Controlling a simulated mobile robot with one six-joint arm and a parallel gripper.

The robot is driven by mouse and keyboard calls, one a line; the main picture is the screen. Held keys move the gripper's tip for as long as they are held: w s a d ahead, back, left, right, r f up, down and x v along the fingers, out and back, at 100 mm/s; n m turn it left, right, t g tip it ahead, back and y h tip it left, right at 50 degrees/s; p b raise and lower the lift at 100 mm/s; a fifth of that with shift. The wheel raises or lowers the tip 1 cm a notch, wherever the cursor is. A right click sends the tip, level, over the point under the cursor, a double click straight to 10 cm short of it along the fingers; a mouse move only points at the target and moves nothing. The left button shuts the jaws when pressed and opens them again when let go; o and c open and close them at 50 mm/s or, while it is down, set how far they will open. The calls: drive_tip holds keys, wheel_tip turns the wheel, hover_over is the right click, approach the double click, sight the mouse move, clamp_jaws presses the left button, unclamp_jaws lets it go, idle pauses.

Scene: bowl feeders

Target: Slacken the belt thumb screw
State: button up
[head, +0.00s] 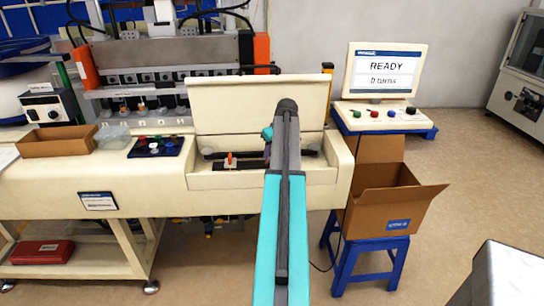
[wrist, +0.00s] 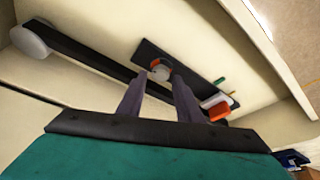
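In the wrist view a small round pale knob with an orange-red part (wrist: 160,70), apparently the thumb screw, stands on a dark slotted plate (wrist: 196,84). My gripper (wrist: 160,78) has its two dark fingers apart, with the knob showing between and just beyond their tips. I cannot tell whether they touch it. A black belt (wrist: 85,52) runs to a pale roller (wrist: 30,40) at upper left.
An orange-and-white block (wrist: 217,103) and a green pin (wrist: 220,81) sit on the plate, close to the right finger. The raised cover (head: 255,105) stands behind the bay. An open cardboard box (head: 385,205) stands to the right.

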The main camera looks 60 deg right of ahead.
drive_tip(key=b+v, duration=0.2)
drive_tip(key=v, duration=0.9)
drive_tip(key=shift+s+r, duration=0.25)
idle(0.3)
